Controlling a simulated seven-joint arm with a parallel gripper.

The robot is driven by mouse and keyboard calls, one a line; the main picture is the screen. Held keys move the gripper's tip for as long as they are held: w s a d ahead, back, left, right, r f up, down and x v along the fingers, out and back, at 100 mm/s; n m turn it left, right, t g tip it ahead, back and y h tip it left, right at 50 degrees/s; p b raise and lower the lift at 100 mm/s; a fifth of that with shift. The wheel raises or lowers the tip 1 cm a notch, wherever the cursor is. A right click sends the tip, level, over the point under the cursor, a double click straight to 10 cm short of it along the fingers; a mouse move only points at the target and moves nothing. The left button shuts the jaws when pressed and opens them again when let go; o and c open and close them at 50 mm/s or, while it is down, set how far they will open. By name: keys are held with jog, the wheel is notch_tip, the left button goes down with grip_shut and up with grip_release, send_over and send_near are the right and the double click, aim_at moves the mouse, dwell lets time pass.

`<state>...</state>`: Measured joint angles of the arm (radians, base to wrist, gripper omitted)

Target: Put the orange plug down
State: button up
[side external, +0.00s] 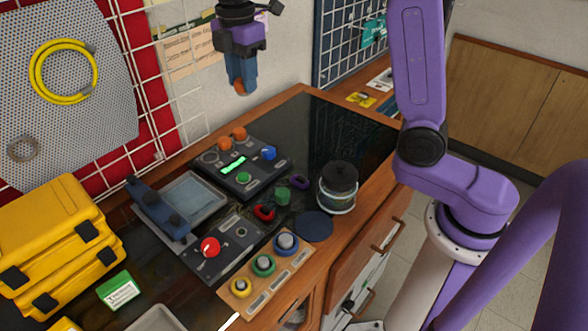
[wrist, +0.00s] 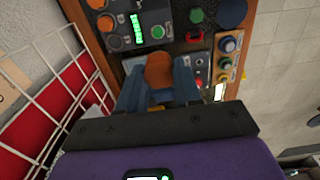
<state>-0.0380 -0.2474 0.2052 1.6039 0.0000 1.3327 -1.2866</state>
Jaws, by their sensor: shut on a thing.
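My gripper (side external: 241,72) hangs high in the air above the back of the bench, fingers pointing down. It is shut on the orange plug (side external: 240,88), whose rounded end shows below the blue fingers. In the wrist view the orange plug (wrist: 159,70) sits between the two fingers of my gripper (wrist: 160,92); its lower part is hidden by them. The plug touches nothing else that I can see. Below is a dark panel (side external: 243,188) with a green display, a green button, a blue knob and two orange round parts (side external: 239,133) at its back edge.
Around the panel are a grey tray (side external: 207,190), a box with a red knob (side external: 210,248), a board of several buttons (side external: 264,264), a lidded jar (side external: 338,187) and a dark round pad (side external: 314,226). Yellow cases (side external: 52,240) stand left. The black mat (side external: 318,128) is clear at the back.

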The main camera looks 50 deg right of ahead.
jog(key=s+a+f+n, duration=0.1)
jog(key=s+a+f, duration=0.15)
jog(key=s, duration=0.55)
jog(key=s+a+f+n, duration=0.1)
jog(key=s+f, duration=0.2)
jog(key=s, duration=0.5)
jog(key=s+d+f+n, duration=0.1)
jog(key=s+d+f, duration=0.25)
jog(key=s, duration=0.45)
jog(key=s+d+f+n, duration=0.1)
jog(key=s+d+f, duration=0.25)
jog(key=s, duration=0.55)
jog(key=w+a+f, duration=0.1)
jog(key=w+f, duration=0.1)
jog(key=w, duration=0.2)
jog(key=w+a+f, duration=0.2)
jog(key=w+f, duration=0.1)
jog(key=w, duration=0.1)
jog(key=w+a+f, duration=0.1)
jog(key=w+f, duration=0.2)
jog(key=shift+w+a, duration=0.2)
jog(key=shift+w, duration=0.2)
jog(key=shift+w+a+f, duration=0.25)
jog(key=shift+w+f, duration=0.35)
jog(key=shift+f, duration=1.6)
